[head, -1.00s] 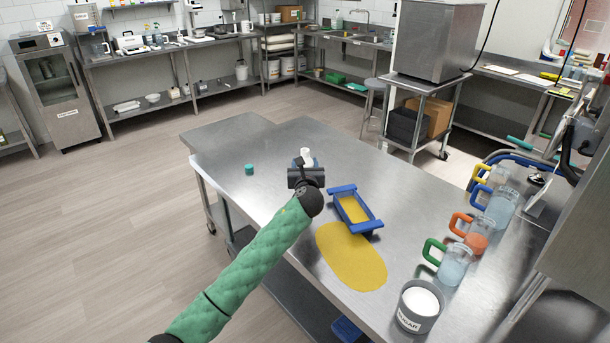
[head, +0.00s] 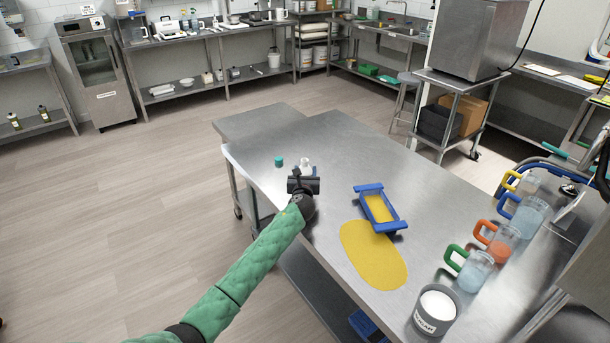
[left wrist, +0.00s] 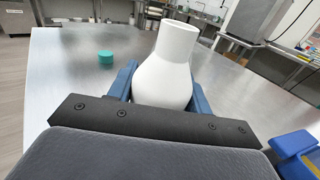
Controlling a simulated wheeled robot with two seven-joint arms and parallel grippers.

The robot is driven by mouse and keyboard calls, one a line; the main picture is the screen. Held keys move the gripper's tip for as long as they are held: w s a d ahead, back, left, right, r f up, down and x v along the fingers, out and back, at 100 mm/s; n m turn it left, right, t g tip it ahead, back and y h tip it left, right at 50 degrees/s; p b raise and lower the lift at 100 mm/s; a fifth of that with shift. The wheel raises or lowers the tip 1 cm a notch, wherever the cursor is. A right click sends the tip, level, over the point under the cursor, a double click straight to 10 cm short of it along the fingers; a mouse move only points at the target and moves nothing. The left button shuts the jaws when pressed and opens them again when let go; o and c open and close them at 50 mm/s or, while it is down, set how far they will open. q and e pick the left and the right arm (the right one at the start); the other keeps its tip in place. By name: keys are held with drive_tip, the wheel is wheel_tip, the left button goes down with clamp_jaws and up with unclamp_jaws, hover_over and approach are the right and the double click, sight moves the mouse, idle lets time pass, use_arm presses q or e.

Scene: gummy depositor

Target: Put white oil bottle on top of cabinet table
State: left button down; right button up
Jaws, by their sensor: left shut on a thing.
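A white bottle (left wrist: 166,70) stands between the two blue fingers of my left gripper (left wrist: 165,90) in the left wrist view. The fingers are shut on its body, and its open neck points up. In the head view the bottle (head: 306,165) shows behind my left gripper (head: 304,178), over the far left part of the steel table (head: 330,145). I cannot tell whether its base touches the table. A small teal cap (head: 279,161) lies on the table left of the bottle; it also shows in the left wrist view (left wrist: 105,57). My right gripper is not in view.
A blue-handled tray (head: 361,190) with yellow contents and a flat yellow mat (head: 372,262) lie right of my gripper. Several jugs with coloured handles (head: 486,236) and a sugar tub (head: 437,310) line the right edge. A cabinet (head: 99,75) stands far left.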

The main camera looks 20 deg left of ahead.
use_arm(q)
drive_tip(key=shift+f, duration=0.9)
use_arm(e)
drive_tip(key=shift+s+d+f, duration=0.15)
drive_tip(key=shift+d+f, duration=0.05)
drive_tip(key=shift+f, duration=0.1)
use_arm(q)
drive_tip(key=shift+f, duration=0.1)
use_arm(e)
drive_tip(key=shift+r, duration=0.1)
use_arm(q)
drive_tip(key=c, duration=0.6)
unclamp_jaws()
drive_tip(key=shift+c, duration=0.2)
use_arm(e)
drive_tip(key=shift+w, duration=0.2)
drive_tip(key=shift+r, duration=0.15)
